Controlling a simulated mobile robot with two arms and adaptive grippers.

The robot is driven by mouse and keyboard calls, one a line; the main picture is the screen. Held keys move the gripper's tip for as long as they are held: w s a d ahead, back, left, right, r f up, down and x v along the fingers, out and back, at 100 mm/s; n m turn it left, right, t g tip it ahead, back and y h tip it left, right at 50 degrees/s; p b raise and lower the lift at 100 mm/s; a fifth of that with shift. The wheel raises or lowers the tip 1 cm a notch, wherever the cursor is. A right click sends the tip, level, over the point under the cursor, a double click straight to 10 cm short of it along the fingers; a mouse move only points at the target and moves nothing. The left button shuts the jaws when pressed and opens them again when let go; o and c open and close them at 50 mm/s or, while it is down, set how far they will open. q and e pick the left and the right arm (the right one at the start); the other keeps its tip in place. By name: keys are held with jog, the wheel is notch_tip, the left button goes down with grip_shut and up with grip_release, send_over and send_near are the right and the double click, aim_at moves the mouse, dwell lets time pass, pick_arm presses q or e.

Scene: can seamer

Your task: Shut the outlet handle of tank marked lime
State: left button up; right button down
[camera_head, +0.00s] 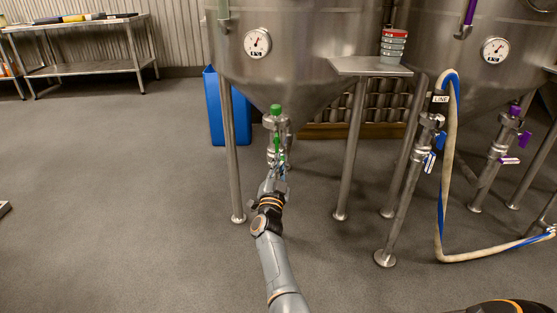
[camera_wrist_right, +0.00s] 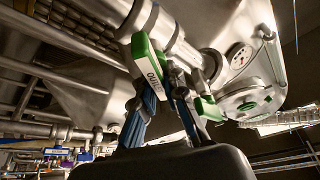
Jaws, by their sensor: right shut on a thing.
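The lime-green marked tank (camera_head: 295,55) is a steel cone on legs, with a round gauge on its front. Below the cone, its outlet pipe carries a green knob (camera_head: 275,109) and green handles. My right gripper (camera_head: 279,168) reaches up to the lower green handle at the pipe. In the right wrist view, the green outlet handle (camera_wrist_right: 150,65) has a white label reading "OUTLE…". The blue fingers of my right gripper (camera_wrist_right: 163,85) are shut on this handle, partly covering it. Another green handle (camera_wrist_right: 208,108) is just to the right. My left gripper is out of view.
A second tank (camera_head: 485,60) with purple handles stands at right. A beige and blue hose (camera_head: 440,220) loops down by the "LINE" sign. Tank legs (camera_head: 233,160) flank my right arm. A blue bin (camera_head: 213,105) stands behind. The floor at left is clear.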

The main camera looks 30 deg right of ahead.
jog(key=shift+d+f+m+g+p, duration=0.15)
jog(key=shift+m+g+p, duration=0.35)
jog(key=shift+m, duration=1.2)
jog(key=shift+s+f+g, duration=0.1)
jog(key=shift+g, duration=0.2)
jog(key=c, duration=1.4)
grip_release()
jog(key=shift+h, duration=0.3)
